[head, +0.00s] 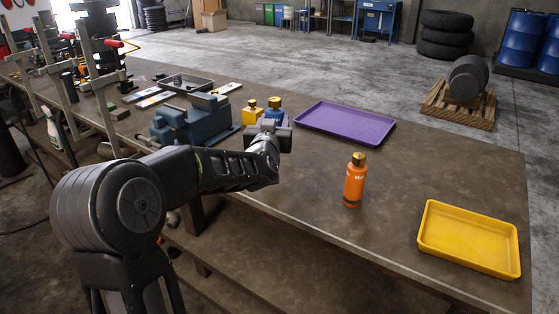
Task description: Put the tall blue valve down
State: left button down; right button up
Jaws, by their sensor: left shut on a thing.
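The tall blue valve (275,115) has a gold top and stands out just beyond my left gripper, left of the purple tray. My left gripper (279,131) is shut on it, over the table's middle. The gripper hides the valve's lower part, so I cannot tell whether it touches the table (300,202). My right gripper is not in view.
A yellow valve with a gold top (251,114) stands just left of the blue one, near a blue vise (190,124). A purple tray (345,121) lies to the right. An orange bottle (354,185) and a yellow tray (468,238) are nearer, with bare table between.

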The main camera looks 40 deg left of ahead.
pick_arm(q)
jog(key=shift+w+a+r, duration=0.1)
jog(key=shift+w+r, duration=0.1)
jog(key=shift+r, duration=0.3)
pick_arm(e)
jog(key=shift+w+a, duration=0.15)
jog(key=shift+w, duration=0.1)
pick_arm(q)
jog(key=shift+s, duration=0.1)
jog(key=shift+f, duration=3.1)
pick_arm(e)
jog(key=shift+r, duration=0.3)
pick_arm(q)
notch_tip(320, 180, down, 4)
jog(key=shift+r+p, duration=0.2)
jog(key=shift+p, duration=0.25)
jog(key=shift+f, duration=0.15)
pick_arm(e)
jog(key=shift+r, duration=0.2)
